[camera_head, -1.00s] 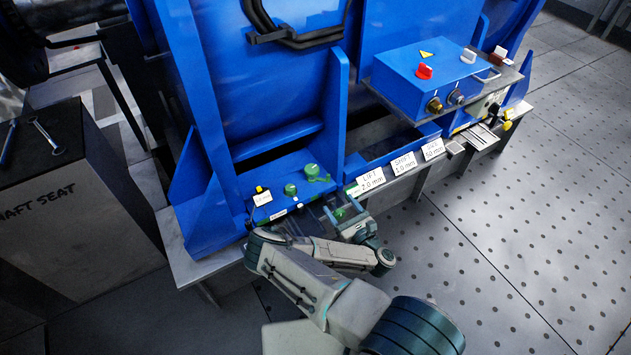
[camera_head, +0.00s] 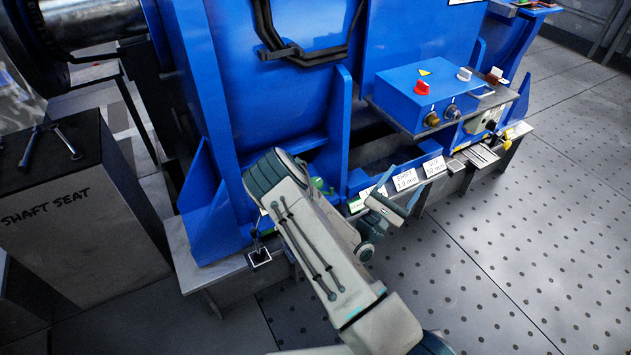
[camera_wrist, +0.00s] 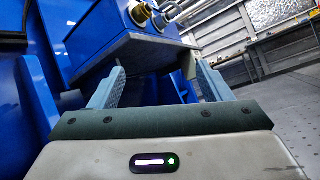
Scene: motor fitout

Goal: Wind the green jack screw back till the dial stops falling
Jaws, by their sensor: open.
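Green fittings (camera_head: 318,184) show on the blue motor foot in the head view, partly hidden behind my arm. I cannot tell whether one of them is the jack screw. My gripper (camera_head: 398,196) is to the right of them, near the white label cards along the bench's front edge. In the wrist view my gripper (camera_wrist: 158,82) is open, with both fingers apart and nothing between them. No green screw shows in the wrist view. I cannot make out the jack's dial or its reading; my arm covers much of that area.
A blue control box (camera_head: 420,98) with red and white knobs overhangs the bench right of my gripper; its underside shows ahead in the wrist view. A grey SHAFT SEAT block (camera_head: 75,210) with tools on top stands left. The perforated floor (camera_head: 530,250) at right is clear.

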